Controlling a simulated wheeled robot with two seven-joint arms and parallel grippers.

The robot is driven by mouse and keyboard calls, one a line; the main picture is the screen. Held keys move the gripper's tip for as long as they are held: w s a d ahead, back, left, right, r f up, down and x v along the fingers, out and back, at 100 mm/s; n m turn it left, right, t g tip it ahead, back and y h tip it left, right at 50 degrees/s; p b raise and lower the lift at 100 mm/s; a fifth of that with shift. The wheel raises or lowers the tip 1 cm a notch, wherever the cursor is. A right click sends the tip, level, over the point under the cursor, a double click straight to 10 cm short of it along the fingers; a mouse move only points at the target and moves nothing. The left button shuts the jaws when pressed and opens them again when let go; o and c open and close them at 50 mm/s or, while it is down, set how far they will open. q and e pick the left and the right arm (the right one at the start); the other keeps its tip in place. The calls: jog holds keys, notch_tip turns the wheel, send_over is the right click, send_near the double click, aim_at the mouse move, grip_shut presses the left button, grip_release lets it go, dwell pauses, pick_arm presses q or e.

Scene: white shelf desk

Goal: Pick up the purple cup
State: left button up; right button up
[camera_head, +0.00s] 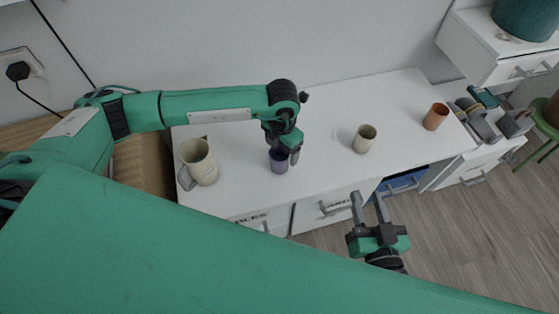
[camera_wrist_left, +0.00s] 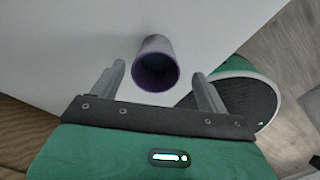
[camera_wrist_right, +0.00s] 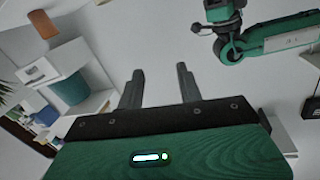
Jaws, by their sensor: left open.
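The purple cup (camera_head: 279,160) stands upright on the white desk (camera_head: 320,130), partly behind my left gripper (camera_head: 287,150) in the head view. In the left wrist view the purple cup (camera_wrist_left: 155,65) lies ahead of and between the two open fingers of my left gripper (camera_wrist_left: 160,85). The fingers look apart from the cup, with space on both sides. My right gripper (camera_head: 370,200) is open and empty in front of the desk's front edge. Its two spread fingers also show in the right wrist view (camera_wrist_right: 158,85).
A large beige mug (camera_head: 199,163) stands left of the purple cup. A small beige cup (camera_head: 364,139) and a brown cup (camera_head: 436,117) stand to the right. Grey objects (camera_head: 485,122) are at the desk's right end. The desk between the cups is clear.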

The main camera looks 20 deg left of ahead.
aim_at(279, 158)
pick_arm(q)
jog(key=f, duration=0.1)
jog(key=f+b, duration=0.1)
jog(key=f, duration=0.3)
jog(key=shift+a+f, duration=0.2)
jog(key=shift+a, duration=0.1)
jog(key=c, duration=1.2)
pick_arm(e)
notch_tip(279, 158, up, 6)
jog(key=w+d+t, duration=0.1)
jog(key=w+t, duration=0.1)
jog(key=t, duration=0.1)
jog(key=shift+d+t, duration=0.3)
jog(key=shift+t, duration=0.1)
pick_arm(q)
jog(key=shift+r, duration=0.1)
